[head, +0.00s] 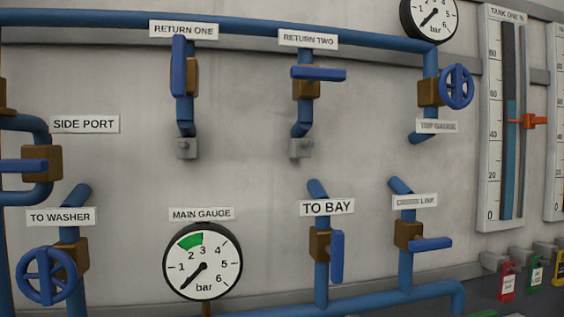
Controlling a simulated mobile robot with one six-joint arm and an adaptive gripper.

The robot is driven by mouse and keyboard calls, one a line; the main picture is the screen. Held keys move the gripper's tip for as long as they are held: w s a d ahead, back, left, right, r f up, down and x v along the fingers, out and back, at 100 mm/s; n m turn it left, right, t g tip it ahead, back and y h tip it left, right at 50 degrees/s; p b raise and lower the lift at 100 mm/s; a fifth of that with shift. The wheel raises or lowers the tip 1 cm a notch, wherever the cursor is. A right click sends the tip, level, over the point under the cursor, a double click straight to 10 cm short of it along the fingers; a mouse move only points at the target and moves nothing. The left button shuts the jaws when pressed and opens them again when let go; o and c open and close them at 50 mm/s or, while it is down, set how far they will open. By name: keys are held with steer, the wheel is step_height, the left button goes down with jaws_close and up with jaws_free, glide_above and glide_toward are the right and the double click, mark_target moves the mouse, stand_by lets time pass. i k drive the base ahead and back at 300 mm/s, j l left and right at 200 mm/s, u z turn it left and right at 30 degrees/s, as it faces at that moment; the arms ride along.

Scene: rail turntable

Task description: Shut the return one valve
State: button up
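The return one valve has a brown body (193,77) on a blue vertical pipe under the sign RETURN ONE (184,30), at the upper left in the head view. Its blue lever handle (179,66) stands upright, in line with the pipe. The pipe below it ends at a grey wall fitting (186,148). The return two valve (305,88), to the right, has its blue lever (318,74) lying across its pipe. My gripper is not in view.
The blue header pipe (240,27) runs along the top. The side port valve (41,163) and the to washer handwheel (47,276) are at left. The main gauge (203,262) is below. The to bay valve (320,243) is lower right. The wall around return one is bare.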

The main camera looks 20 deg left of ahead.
mark_target(179, 41)
steer(key=u, duration=1.55)
steer(key=i+j, duration=0.1)
steer(key=j, duration=0.4)
